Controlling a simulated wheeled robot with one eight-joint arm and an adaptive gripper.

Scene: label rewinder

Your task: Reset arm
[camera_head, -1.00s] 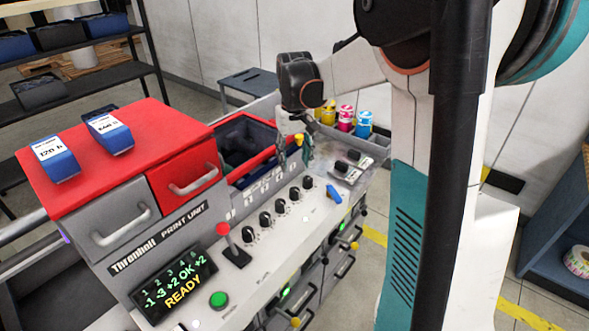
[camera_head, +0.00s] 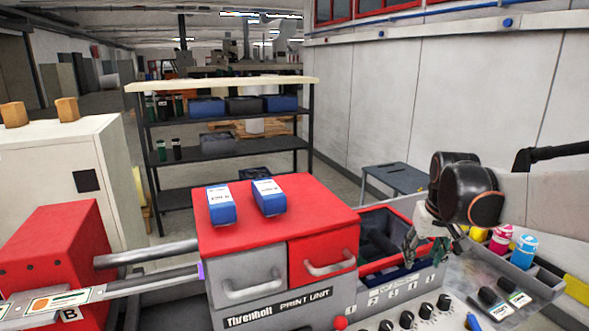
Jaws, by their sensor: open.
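My arm reaches in from the right edge, with its dark wrist joint (camera_head: 466,190) above the right part of the machine. Whether the fingertips touch the panel below cannot be told.
The red-topped print unit (camera_head: 290,205) carries two blue labelled boxes (camera_head: 221,205). Knobs (camera_head: 406,319) line the front panel. Ink bottles (camera_head: 523,250) stand in a grey tray at the right. A grey stool (camera_head: 395,176) and shelf rack (camera_head: 225,135) stand behind.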

